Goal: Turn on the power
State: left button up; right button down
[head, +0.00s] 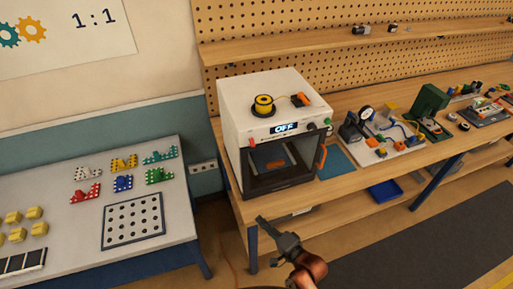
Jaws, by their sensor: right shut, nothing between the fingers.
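A white box-shaped machine (235,125) with a dark front window stands on the wooden bench. Its small display (284,128) reads OFF. I cannot tell which of these is the power control. My right gripper (262,221) is shut and empty, below and in front of the machine and apart from it. My left gripper is not in view.
A yellow spool (263,104) sits on top of the machine. A wall socket (203,168) is at its left. A grey table (60,180) with coloured bricks stands at the left. The bench continues right with a blue mat (336,162) and several gadgets. A shelf (300,45) runs above.

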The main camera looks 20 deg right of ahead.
jog(key=w+a+r+m+t+y, duration=0.1)
jog(key=w+r+m+t, duration=0.15)
jog(key=r+m, duration=0.35)
jog(key=w+a+r+m+t, duration=0.15)
jog(key=r+m+t, duration=0.25)
jog(key=r, duration=0.4)
jog(key=m+t+h+p, duration=0.1)
jog(key=m+t+h, duration=0.45)
jog(key=m, duration=0.75)
send_near(252, 143)
jog(key=shift+g, duration=0.3)
jog(key=s+f, duration=0.2)
jog(key=f, duration=0.1)
jog(key=shift+d+f, duration=0.1)
jog(key=shift+f, duration=0.2)
jog(key=p+x, duration=0.3)
jog(key=x, duration=0.7)
jog(key=shift+d, duration=0.1)
